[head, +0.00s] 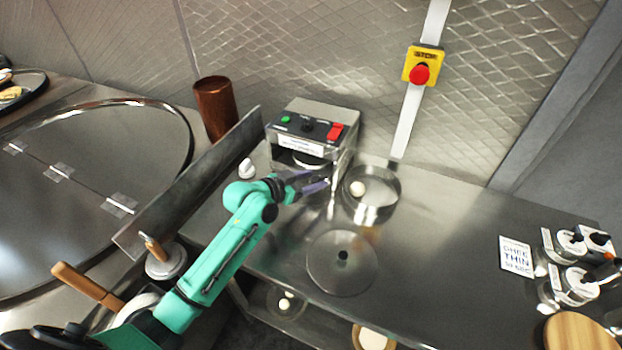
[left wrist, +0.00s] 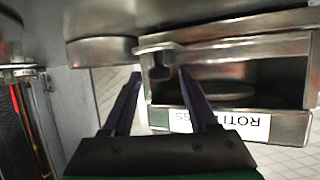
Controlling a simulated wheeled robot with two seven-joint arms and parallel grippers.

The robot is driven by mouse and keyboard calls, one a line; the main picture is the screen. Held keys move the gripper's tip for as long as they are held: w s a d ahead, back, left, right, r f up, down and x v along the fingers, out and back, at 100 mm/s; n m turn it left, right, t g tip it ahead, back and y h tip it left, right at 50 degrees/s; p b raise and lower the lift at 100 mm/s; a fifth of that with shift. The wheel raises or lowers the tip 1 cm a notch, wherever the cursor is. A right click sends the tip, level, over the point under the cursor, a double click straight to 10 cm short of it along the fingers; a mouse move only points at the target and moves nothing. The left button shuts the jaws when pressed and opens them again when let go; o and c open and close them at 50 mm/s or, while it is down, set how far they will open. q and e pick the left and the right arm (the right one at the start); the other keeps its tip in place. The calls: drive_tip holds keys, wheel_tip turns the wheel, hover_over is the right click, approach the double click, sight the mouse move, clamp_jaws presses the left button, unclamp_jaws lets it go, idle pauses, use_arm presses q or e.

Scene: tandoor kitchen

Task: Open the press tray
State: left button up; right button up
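The press (head: 318,120) is a steel box with a control panel on top, standing against the back wall. Its front opening shows in the left wrist view, where the press (left wrist: 290,122) appears upside down with a "ROTI" label. A round plate (left wrist: 222,92) sits inside the opening, and a steel tray edge (left wrist: 225,52) runs across it. My left gripper (head: 316,184) is at the front of the press. Its two dark fingers (left wrist: 161,76) are spread apart, near one side of the opening. Nothing is clearly held between them. My right gripper is not in view.
A steel ring container (head: 372,205) with a pale ball stands right of the press. A round lid (head: 342,262) lies on the counter in front. A metal guard (head: 190,185) and copper cup (head: 215,105) are at left. The counter's right middle is clear.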

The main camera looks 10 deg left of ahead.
use_arm(q)
clamp_jaws()
idle(1.2)
